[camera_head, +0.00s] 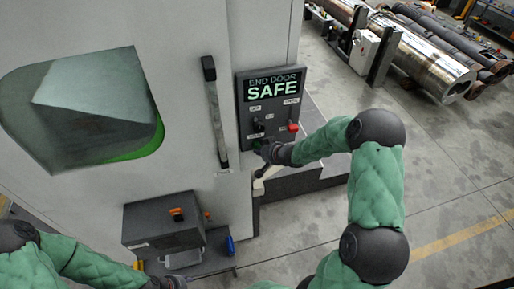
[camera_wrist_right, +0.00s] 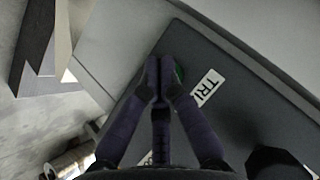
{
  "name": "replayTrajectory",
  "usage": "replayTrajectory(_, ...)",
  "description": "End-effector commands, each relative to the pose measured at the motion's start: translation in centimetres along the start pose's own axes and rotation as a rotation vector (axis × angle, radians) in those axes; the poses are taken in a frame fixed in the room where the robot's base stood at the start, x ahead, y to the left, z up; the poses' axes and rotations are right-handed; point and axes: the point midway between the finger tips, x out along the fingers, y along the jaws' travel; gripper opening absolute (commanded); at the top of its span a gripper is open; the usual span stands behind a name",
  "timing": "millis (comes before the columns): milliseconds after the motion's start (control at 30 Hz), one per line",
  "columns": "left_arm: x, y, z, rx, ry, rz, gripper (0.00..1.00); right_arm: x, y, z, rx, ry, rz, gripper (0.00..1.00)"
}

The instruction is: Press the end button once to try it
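The dark control panel (camera_head: 284,112) on the machine carries a lit display (camera_head: 274,84) reading "END DOOR SAFE". Below it are small labels, a black knob (camera_head: 258,125), a red button (camera_head: 293,127) and a green button, mostly hidden by my right gripper (camera_head: 262,153). In the right wrist view the gripper's fingers (camera_wrist_right: 159,65) are together with nothing between them. Their tips cover most of the green button (camera_wrist_right: 179,73); I cannot tell if they touch it. A label starting "TRI" (camera_wrist_right: 207,88) is beside it. My left gripper (camera_head: 172,283) is at the bottom edge, too small to read.
A dark box (camera_head: 163,226) with an orange part on top is below. Metal cylinders (camera_head: 425,62) lie at the back right. The floor at right is clear.

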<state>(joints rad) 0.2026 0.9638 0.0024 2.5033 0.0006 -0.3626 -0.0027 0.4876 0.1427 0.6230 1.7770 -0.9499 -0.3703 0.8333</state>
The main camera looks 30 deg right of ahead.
Motion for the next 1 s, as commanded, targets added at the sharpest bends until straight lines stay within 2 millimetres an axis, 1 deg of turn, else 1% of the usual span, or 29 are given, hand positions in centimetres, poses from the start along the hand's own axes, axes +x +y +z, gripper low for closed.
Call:
replayTrajectory(467,0.1,0.0,0.0,0.0,0.0,0.0,0.4,-0.5,0.0,0.6,0.001,-0.001,0.0,0.0)
replayTrajectory(1000,0.4,-0.1,0.0,0.0,0.0,0.0,0.4,-3.5,0.0,3.6,0.001,-0.001,0.001,0.0)
